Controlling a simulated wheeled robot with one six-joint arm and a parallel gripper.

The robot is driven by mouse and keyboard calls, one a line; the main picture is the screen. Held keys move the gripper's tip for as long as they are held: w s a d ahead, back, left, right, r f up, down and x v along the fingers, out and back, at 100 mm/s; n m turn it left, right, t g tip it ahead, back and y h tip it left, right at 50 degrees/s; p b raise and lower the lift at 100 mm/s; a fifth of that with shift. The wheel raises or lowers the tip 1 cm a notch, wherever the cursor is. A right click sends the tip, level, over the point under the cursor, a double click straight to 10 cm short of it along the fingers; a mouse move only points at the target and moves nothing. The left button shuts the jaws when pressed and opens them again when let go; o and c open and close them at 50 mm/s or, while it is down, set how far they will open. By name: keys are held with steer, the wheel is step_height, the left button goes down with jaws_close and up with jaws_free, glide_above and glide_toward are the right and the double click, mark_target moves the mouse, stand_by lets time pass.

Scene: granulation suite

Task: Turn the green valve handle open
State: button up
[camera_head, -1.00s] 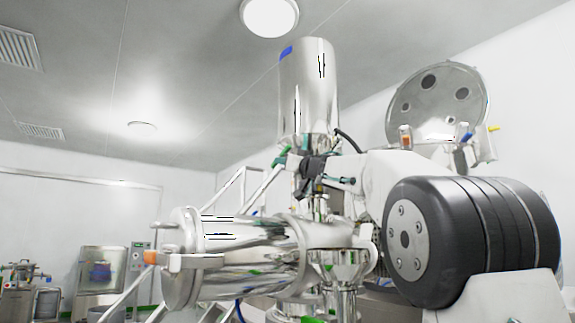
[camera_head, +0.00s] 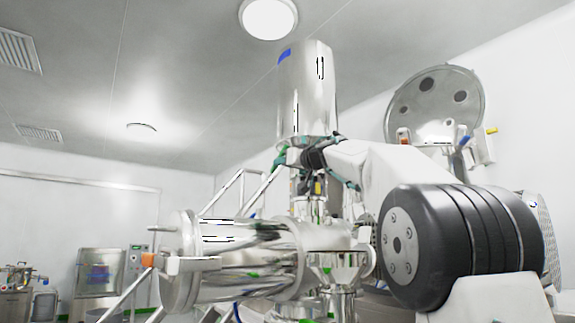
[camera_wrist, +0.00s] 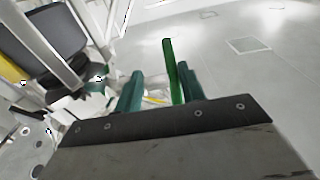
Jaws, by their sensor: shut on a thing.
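The green valve handle (camera_wrist: 170,58) shows in the wrist view as a thin bright green bar. It stands up between the two teal fingers of my gripper (camera_wrist: 160,80), which is shut on it. In the head view my gripper (camera_head: 296,156) is at the front of the steel machine, below its tall steel cylinder (camera_head: 308,95). A small bit of green (camera_head: 280,159) shows at its left end. The valve body is mostly hidden there by my gripper and the pipework.
A horizontal steel vessel (camera_head: 235,250) with a round flange (camera_head: 178,262) and an orange-tipped clamp lies below and left of my gripper. An open round lid (camera_head: 440,95) stands behind on the right.

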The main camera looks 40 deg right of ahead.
steer(key=o, duration=0.7)
steer(key=shift+s+d+f, duration=0.1)
steer(key=shift+s+f, duration=0.05)
steer(key=shift+s, duration=1.15)
steer(key=shift+s+f, duration=0.2)
steer(key=shift+s, duration=1.05)
steer(key=shift+s+d+f, duration=0.1)
steer(key=shift+s+f, duration=0.05)
steer(key=shift+s, duration=1.15)
